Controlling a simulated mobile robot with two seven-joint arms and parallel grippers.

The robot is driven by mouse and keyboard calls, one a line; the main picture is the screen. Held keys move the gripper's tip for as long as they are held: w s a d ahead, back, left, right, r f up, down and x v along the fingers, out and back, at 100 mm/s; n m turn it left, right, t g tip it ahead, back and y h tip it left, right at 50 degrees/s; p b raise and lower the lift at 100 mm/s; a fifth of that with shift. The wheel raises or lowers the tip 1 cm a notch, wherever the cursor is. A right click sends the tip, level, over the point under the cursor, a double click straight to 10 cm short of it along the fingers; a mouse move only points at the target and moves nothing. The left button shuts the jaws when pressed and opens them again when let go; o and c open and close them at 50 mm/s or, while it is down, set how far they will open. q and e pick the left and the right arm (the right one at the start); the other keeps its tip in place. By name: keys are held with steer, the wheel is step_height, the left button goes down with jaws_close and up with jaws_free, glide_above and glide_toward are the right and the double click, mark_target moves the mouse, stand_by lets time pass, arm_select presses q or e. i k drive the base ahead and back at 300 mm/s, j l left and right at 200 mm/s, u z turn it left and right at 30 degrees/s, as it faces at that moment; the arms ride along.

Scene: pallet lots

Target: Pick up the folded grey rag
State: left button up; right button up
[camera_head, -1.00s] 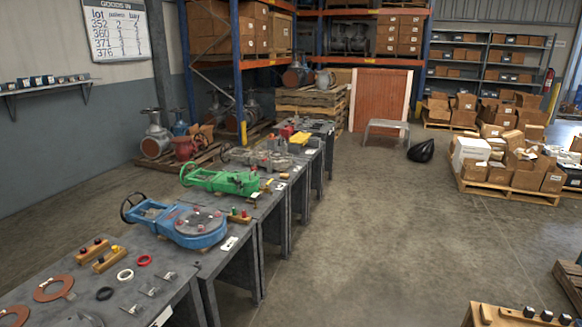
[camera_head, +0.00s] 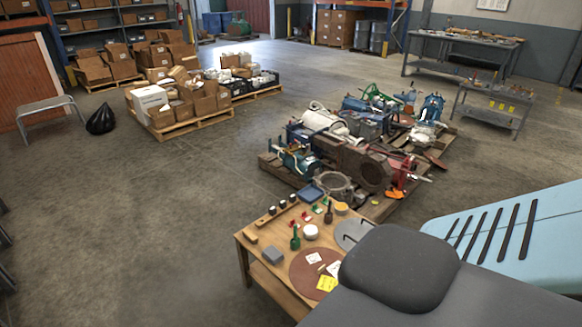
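On the wooden table (camera_head: 246,238) low in the middle of the head view lies a small grey, block-like thing (camera_head: 272,255), near the table's left edge. It could be the folded grey rag, but it is too small to be sure. Nothing covers it. Neither of my grippers shows in the view.
The table also holds a brown disc (camera_head: 313,273), green-handled tools and small parts. Behind it, a pallet carries heavy valves and machinery (camera_head: 345,150). Large grey and light blue shapes (camera_head: 530,235) fill the lower right. The floor (camera_head: 150,220) left of the table is clear.

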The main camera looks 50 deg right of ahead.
mark_target(272, 253)
steer(key=i+z, duration=0.25)
steer(key=z, duration=0.15)
steer(key=i+j+z, duration=0.15)
steer(key=z, duration=0.25)
steer(key=i+j+z, duration=0.2)
steer(key=z, duration=0.2)
steer(key=i+j+z, duration=0.3)
steer(key=z, duration=0.15)
steer(key=i+j+z, duration=0.3)
steer(key=z, duration=0.15)
steer(key=i+j+z, duration=0.2)
steer(key=j, duration=0.15)
steer(key=j+z, duration=0.15)
steer(key=j, duration=0.2)
